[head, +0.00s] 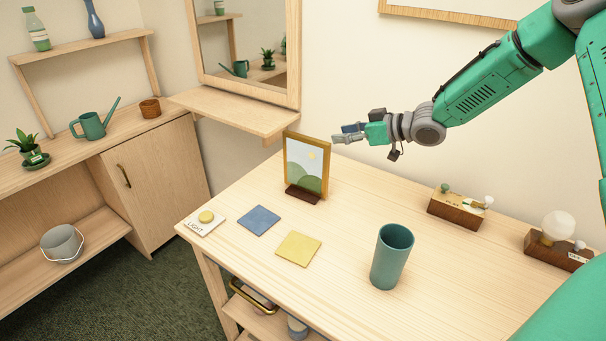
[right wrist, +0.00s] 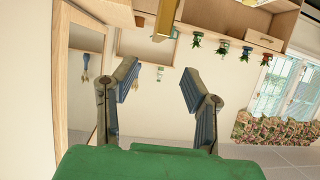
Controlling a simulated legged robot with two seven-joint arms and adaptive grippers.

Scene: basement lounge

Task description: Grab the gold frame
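The gold frame (head: 287,160) stands upright in a dark wooden base on the table, near its back edge. It holds a picture of green hills and a yellow sun. My right gripper (head: 340,138) is just right of the frame's upper part, pointing left toward it, apart from it. In the right wrist view my right gripper (right wrist: 158,88) has its two fingers spread wide with nothing between them. A gold strip (right wrist: 166,18), likely the frame's edge, shows beyond the fingertips at the top. My left gripper is not in view.
A teal cup (head: 391,258) stands on the table (head: 340,235). Blue (head: 259,220) and yellow (head: 298,248) squares and a light switch card (head: 201,222) lie in front of the frame. Two wooden blocks (head: 455,209) (head: 548,248) sit at right. A mirror shelf (head: 235,108) is behind.

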